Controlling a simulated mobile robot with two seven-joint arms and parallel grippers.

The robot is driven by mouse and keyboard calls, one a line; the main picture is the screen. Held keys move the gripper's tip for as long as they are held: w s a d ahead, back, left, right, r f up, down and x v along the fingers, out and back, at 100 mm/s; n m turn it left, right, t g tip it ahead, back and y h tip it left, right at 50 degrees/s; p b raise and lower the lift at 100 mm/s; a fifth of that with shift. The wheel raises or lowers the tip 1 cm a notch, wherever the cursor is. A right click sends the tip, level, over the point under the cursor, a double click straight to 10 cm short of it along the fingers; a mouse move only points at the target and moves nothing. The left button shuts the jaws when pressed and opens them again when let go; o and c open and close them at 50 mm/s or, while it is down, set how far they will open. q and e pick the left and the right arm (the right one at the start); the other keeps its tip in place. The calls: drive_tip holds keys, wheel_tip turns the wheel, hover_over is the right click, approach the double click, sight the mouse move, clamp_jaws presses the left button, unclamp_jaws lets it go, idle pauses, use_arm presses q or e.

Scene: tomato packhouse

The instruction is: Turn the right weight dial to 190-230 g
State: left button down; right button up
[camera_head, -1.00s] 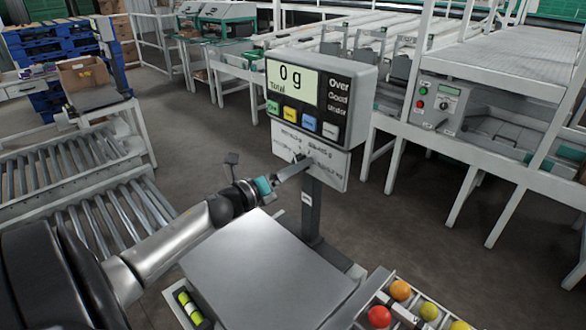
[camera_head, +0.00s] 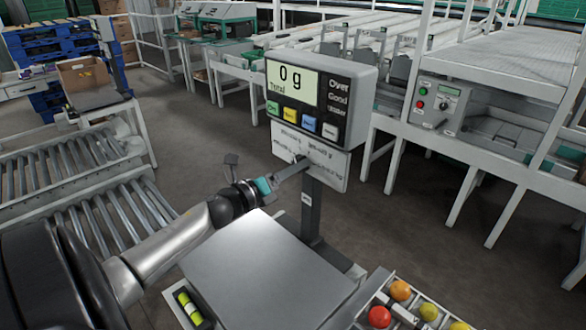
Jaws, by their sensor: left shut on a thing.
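The scale's display head (camera_head: 318,100) stands on a dark post behind the weighing platform and reads 0 g Total. Below it is a pale dial panel (camera_head: 335,172) with small, blurred print. My left gripper (camera_head: 303,166) reaches in from the left, its fingers up against the lower middle of this panel. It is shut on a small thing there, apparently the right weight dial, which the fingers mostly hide. I cannot read the dial's setting. My right gripper is not in view.
The bare grey weighing platform (camera_head: 265,270) lies below the arm. A tray (camera_head: 365,312) with tomatoes in several colours is at the lower right. A roller conveyor (camera_head: 75,165) is on the left. A white machine frame (camera_head: 480,150) stands to the right.

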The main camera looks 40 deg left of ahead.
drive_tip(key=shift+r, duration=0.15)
use_arm(q)
drive_tip(key=shift+r+n+p, duration=0.15)
drive_tip(key=shift+n+p, duration=2.95)
drive_tip(key=shift+n, duration=1.7)
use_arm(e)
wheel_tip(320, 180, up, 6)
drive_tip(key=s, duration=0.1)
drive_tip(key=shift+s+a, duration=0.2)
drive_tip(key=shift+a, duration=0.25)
use_arm(q)
drive_tip(key=shift+c, duration=1.2)
unclamp_jaws()
